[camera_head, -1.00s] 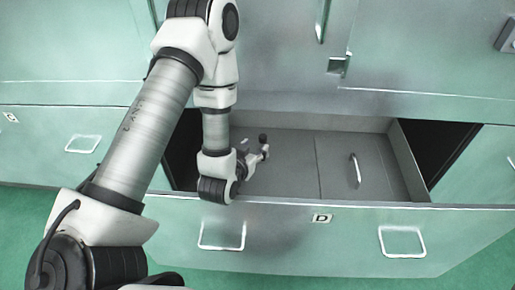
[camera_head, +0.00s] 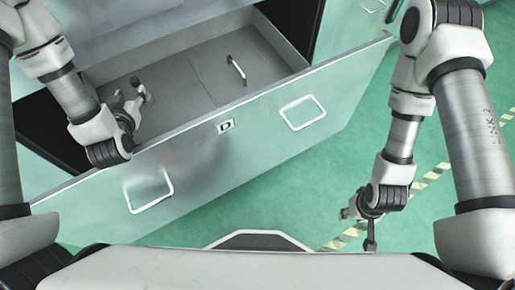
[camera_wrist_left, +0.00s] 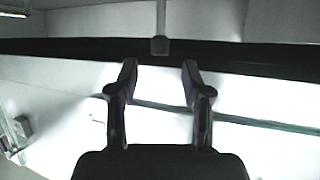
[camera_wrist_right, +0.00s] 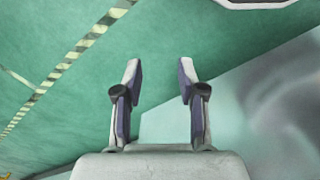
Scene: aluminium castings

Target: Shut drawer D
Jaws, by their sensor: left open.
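Drawer D (camera_head: 262,128) stands pulled out, with its label D (camera_head: 225,126) and two wire handles on the front panel. Its grey interior (camera_head: 185,75) shows, with a small upright handle (camera_head: 236,69) on a flat panel inside. My left gripper (camera_head: 134,92) is over the inside of the drawer, behind the front panel at its left part, with the wrist at the panel's top edge; contact cannot be told. Its fingers are apart and empty in the left wrist view (camera_wrist_left: 158,80). My right gripper (camera_head: 357,228) is open and empty outside, in front of the drawer's right part.
Green floor (camera_head: 375,130) with yellow-black striped tape (camera_head: 432,174) lies right of the drawer and is clear. Cabinet fronts (camera_head: 140,25) rise behind. Dark gaps flank the drawer box. The front panel fills the lower right of the right wrist view.

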